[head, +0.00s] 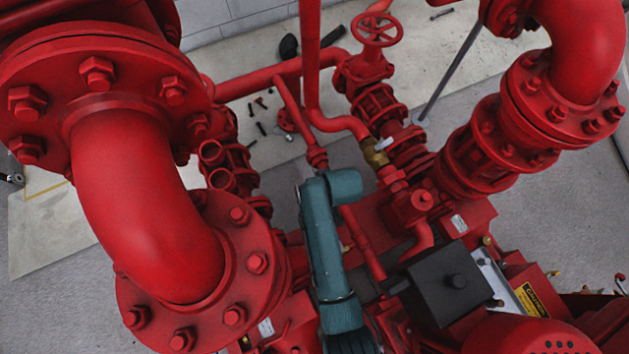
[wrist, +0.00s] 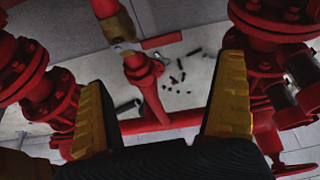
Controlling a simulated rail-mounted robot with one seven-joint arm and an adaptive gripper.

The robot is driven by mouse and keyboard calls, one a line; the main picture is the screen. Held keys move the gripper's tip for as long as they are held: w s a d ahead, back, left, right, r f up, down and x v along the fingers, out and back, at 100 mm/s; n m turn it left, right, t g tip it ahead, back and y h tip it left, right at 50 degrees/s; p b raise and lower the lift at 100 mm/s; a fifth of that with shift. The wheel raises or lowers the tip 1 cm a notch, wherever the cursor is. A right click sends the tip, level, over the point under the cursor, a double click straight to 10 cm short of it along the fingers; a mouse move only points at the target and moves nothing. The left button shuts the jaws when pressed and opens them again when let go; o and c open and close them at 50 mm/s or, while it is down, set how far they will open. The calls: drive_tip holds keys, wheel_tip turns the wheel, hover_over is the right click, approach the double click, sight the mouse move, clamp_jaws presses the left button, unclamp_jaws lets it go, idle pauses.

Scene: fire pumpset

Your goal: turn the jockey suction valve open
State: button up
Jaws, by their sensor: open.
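In the head view a brass valve (head: 375,153) with a pale handle (head: 383,144) sits on a red pipe right of my arm. I cannot tell whether both views show the same valve.
Large flanged red pipes (head: 140,200) crowd the left, and more (head: 470,150) stand at the right. A red handwheel (head: 377,29) stands at the back. A black box (head: 445,285) is right of my arm. Several loose bolts (wrist: 176,76) lie on the floor.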

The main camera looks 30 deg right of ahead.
drive_tip(key=b+x, duration=0.5)
drive_tip(key=x, duration=0.5)
drive_tip(key=shift+w+b, duration=0.1)
drive_tip(key=shift+b, duration=0.25)
drive_tip(key=c, duration=1.3)
